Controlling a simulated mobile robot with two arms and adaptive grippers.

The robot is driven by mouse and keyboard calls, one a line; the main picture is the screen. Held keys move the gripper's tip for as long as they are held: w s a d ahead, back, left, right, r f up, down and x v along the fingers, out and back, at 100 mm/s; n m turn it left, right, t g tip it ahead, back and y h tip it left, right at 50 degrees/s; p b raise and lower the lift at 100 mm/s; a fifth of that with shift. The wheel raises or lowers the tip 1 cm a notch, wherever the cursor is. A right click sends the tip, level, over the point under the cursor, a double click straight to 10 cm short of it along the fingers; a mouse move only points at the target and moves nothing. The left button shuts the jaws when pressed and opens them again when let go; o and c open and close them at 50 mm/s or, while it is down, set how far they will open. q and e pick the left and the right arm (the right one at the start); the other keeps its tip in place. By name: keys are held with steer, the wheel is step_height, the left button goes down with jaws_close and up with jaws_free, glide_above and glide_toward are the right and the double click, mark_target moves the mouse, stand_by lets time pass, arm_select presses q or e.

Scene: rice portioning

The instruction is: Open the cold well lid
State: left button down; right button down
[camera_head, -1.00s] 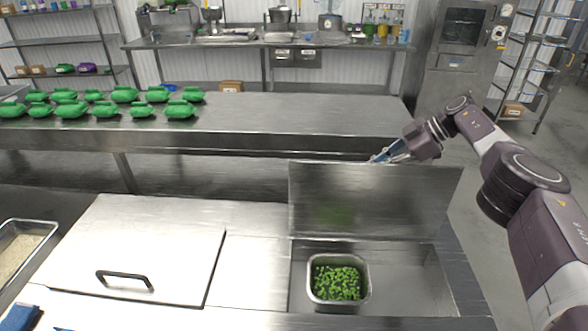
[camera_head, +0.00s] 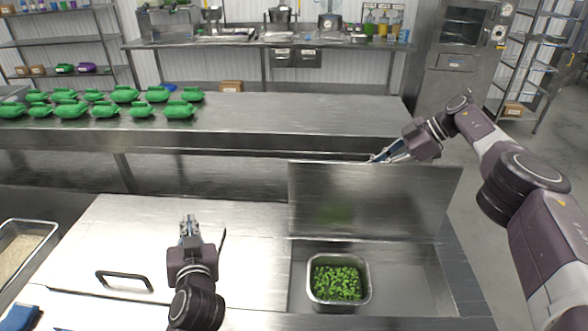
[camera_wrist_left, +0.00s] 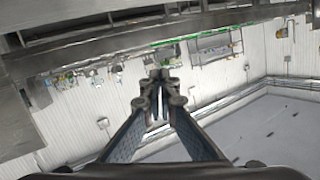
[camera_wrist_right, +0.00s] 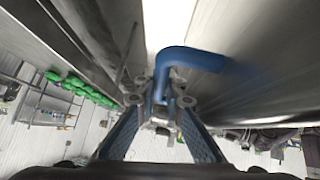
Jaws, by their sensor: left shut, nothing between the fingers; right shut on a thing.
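The right-hand well lid (camera_head: 372,200) stands raised, roughly upright, at the back of its open well (camera_head: 408,280). A steel pan of green pieces (camera_head: 338,281) sits inside the well. My right gripper (camera_head: 378,158) is at the lid's far upper edge, and in the right wrist view it is shut on a blue bar handle (camera_wrist_right: 190,58). In the head view the lid hides that handle. My left gripper (camera_head: 190,222) is shut and empty above the steel top, to the left of the open well; its fingers (camera_wrist_left: 158,80) meet in the left wrist view.
A second, flat lid (camera_head: 130,240) with a black handle (camera_head: 124,279) lies closed at left, under my left arm. A pan of pale grains (camera_head: 22,245) sits at far left. Several green containers (camera_head: 105,109) stand on the table behind. A blue item (camera_head: 18,317) lies at front left.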

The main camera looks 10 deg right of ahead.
steer(key=shift+w+r, duration=0.15)
steer(key=shift+w, duration=0.15)
arm_select(q)
steer(key=s+d+r+m+t+h, duration=0.1)
steer(key=s+d+r+h, duration=0.3)
steer(key=d, duration=0.7)
steer(key=s+d+r+m+t+h, duration=0.1)
steer(key=s+d+r+m+h, duration=0.2)
steer(key=d, duration=0.8)
steer(key=n, duration=0.1)
glide_toward(295, 161)
steer(key=x, duration=0.6)
steer(key=shift+w, duration=0.35)
arm_select(e)
steer(key=shift+a, duration=0.1)
arm_select(q)
steer(key=shift+w+r, duration=0.3)
steer(key=shift+w, duration=0.35)
arm_select(e)
steer(key=shift+s+a+r, duration=0.15)
